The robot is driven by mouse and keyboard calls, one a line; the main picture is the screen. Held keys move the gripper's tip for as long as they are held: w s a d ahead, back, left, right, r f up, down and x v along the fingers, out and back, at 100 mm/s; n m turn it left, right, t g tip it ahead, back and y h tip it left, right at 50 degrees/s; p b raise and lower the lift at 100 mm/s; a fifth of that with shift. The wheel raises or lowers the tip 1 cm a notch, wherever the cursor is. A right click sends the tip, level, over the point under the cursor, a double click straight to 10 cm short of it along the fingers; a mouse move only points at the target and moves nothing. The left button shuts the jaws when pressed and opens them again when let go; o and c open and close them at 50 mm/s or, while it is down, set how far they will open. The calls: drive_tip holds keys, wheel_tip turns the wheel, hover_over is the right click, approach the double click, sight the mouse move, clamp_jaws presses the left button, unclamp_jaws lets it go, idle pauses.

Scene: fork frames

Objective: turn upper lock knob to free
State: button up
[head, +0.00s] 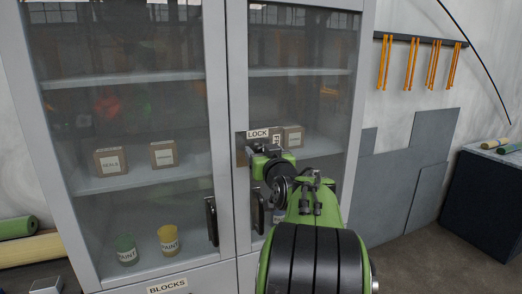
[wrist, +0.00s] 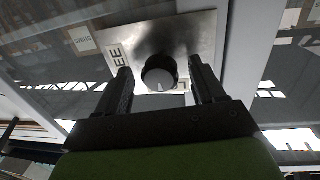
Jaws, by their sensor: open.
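The upper lock knob (wrist: 160,72) is a dark round knob with a lighter face on a metal lock plate (wrist: 190,32) in the wrist view. My gripper (wrist: 161,66) is open, with one finger on each side of the knob and gaps visible on both sides. A partly visible label ending in "EE" (wrist: 117,60) is left of the knob. Another label is mostly hidden behind the knob and right finger. In the head view, my gripper (head: 263,163) is at the lock plate (head: 241,151), below the "LOCK" label (head: 258,133), and hides the knob.
The plate is on a grey cabinet with glass doors (head: 125,120). Two dark door handles, left (head: 211,221) and right (head: 257,212), stick out below the lock. Boxes (head: 111,161) and paint cups (head: 168,239) are behind the glass. Floor at right is clear.

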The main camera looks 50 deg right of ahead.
drive_tip(key=c, duration=1.1)
drive_tip(key=shift+o, duration=0.2)
drive_tip(key=shift+m, duration=0.3)
drive_tip(key=m+y+p, duration=0.1)
drive_tip(key=m+p, duration=0.1)
drive_tip(key=m, duration=0.6)
drive_tip(key=m+y+p, duration=0.1)
drive_tip(key=m+p, duration=0.1)
drive_tip(key=m, duration=0.6)
drive_tip(key=shift+s+r, duration=0.1)
drive_tip(key=shift+r, duration=0.05)
drive_tip(key=shift+p, duration=0.3)
drive_tip(key=o, duration=1.1)
drive_tip(key=shift+c, duration=0.2)
